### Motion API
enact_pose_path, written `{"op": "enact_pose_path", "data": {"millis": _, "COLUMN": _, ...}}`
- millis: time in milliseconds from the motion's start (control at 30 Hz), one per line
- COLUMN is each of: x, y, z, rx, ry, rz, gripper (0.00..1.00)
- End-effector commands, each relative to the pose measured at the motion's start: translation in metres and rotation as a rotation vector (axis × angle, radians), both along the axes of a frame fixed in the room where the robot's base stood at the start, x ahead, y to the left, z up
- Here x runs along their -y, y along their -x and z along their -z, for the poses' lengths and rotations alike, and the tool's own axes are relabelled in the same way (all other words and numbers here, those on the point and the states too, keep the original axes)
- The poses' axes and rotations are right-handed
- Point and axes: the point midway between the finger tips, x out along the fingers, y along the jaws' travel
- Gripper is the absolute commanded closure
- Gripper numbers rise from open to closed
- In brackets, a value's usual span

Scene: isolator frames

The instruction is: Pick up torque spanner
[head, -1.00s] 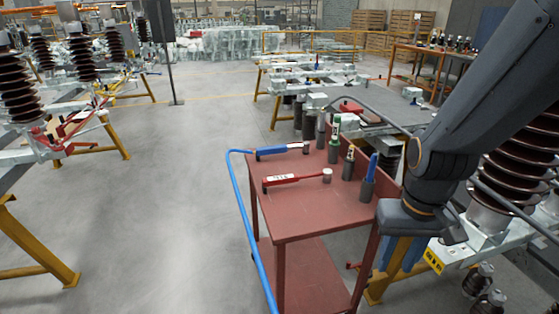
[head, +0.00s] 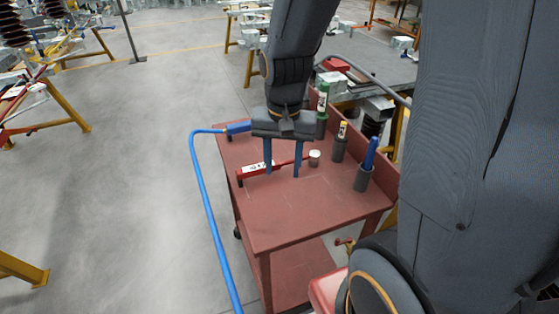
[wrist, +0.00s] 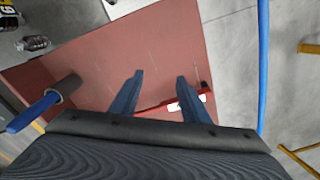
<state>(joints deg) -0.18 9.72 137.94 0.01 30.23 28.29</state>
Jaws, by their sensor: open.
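The torque spanner, a red bar with a white label (head: 256,169) and a pale round head at its right end, lies on the top shelf of a red cart (head: 290,205). My gripper (head: 282,172) points down over the shelf, its two blue fingers apart with nothing held between them. In the head view the fingers overlap the spanner's middle; I cannot tell how high they are above it. In the wrist view the spanner (wrist: 188,104) runs behind the open fingers (wrist: 159,76), its handle end to the right and its head hidden.
Several upright holders with tools stand along the right edge, including one with a blue handle (head: 370,154). The front of the shelf is clear.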

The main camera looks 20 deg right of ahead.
Motion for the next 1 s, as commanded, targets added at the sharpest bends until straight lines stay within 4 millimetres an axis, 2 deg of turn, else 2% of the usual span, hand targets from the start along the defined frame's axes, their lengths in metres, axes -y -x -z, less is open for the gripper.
{"op": "enact_pose_path", "data": {"millis": 33, "x": -0.001, "y": -0.015, "z": 0.002, "rx": -0.007, "ry": -0.003, "rz": 0.114, "gripper": 0.58}}
{"op": "enact_pose_path", "data": {"millis": 200, "x": -0.004, "y": -0.060, "z": 0.010, "rx": -0.021, "ry": -0.014, "rz": 0.530, "gripper": 0.58}}
{"op": "enact_pose_path", "data": {"millis": 433, "x": -0.003, "y": -0.101, "z": 0.022, "rx": -0.031, "ry": -0.019, "rz": 0.940, "gripper": 0.58}}
{"op": "enact_pose_path", "data": {"millis": 633, "x": -0.002, "y": -0.112, "z": 0.029, "rx": -0.034, "ry": -0.019, "rz": 1.073, "gripper": 0.58}}
{"op": "enact_pose_path", "data": {"millis": 1000, "x": 0.000, "y": -0.113, "z": 0.060, "rx": -0.035, "ry": -0.019, "rz": 1.082, "gripper": 0.58}}
